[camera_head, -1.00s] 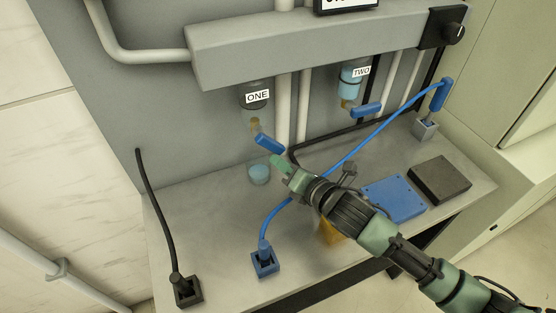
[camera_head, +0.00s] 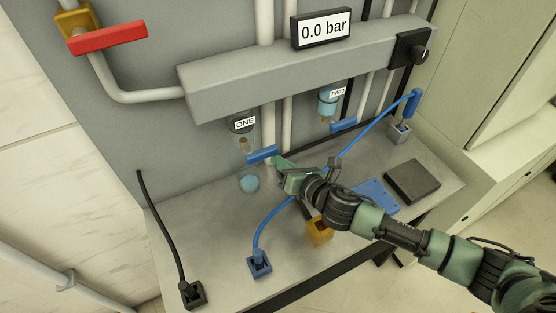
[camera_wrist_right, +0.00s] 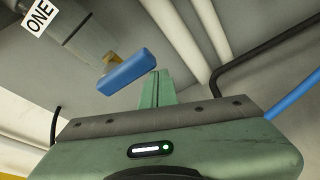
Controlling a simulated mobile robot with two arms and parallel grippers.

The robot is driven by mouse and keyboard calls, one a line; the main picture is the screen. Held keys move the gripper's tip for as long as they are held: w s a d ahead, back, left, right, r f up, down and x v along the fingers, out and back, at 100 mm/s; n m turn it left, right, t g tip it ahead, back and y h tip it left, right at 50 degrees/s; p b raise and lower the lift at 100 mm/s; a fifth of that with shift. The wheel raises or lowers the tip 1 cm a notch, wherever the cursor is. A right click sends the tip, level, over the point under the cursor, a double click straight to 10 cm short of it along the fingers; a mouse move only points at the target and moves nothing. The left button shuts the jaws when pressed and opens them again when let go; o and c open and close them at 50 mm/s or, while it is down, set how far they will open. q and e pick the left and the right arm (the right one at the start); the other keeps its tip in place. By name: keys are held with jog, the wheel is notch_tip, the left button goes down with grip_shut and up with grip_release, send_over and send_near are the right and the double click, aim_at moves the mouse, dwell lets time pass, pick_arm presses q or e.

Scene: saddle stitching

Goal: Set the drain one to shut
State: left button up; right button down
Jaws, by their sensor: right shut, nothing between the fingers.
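The drain labelled ONE (camera_head: 243,125) hangs under the grey manifold, a clear bowl with a brass fitting below it. Its blue lever (camera_head: 263,154) points to the right and is tilted slightly up at its right end. My right gripper (camera_head: 277,161) is shut and empty, with its green fingertips close to the lever's right end. In the right wrist view the blue lever (camera_wrist_right: 127,72) lies just left of the shut fingers (camera_wrist_right: 154,88); I cannot tell whether they touch. My left gripper is not in view.
Drain TWO (camera_head: 328,102) with its own blue lever (camera_head: 343,125) is to the right. A gauge (camera_head: 322,29) reads 0.0 bar. A red lever (camera_head: 108,38) is at upper left. A blue hose (camera_head: 345,153) crosses behind my gripper.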

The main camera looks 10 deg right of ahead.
jog(key=shift+w+r, duration=0.1)
jog(key=shift+r, duration=0.15)
